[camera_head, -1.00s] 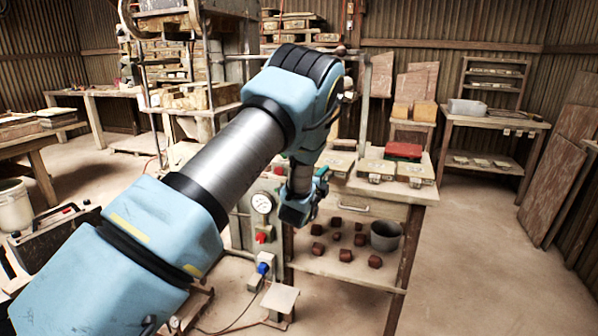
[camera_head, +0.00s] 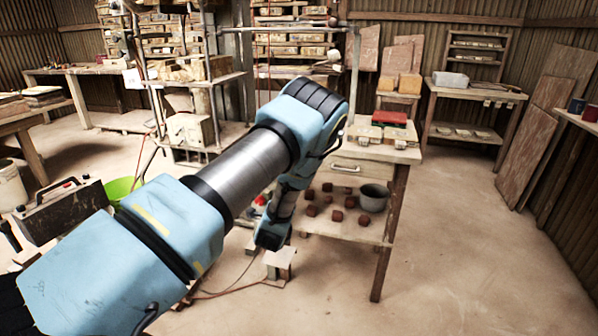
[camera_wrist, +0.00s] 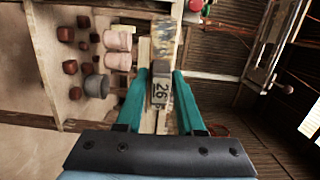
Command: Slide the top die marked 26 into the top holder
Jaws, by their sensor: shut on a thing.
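The die (camera_wrist: 161,92), a small grey-tan block marked 26, is between the two teal fingers of my gripper (camera_wrist: 161,80) in the wrist view. My gripper is shut on it, and the number faces the wrist camera. In the head view my own arm fills the middle and hides the fingers and the die. I cannot make out the top holder in either view.
A wooden table (camera_head: 400,152) carries tan boxes and a red block (camera_head: 388,118). Its lower shelf holds several dark red lumps and a grey pot (camera_head: 374,198). A low stool (camera_head: 280,260) stands near my wrist. The floor at right is clear.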

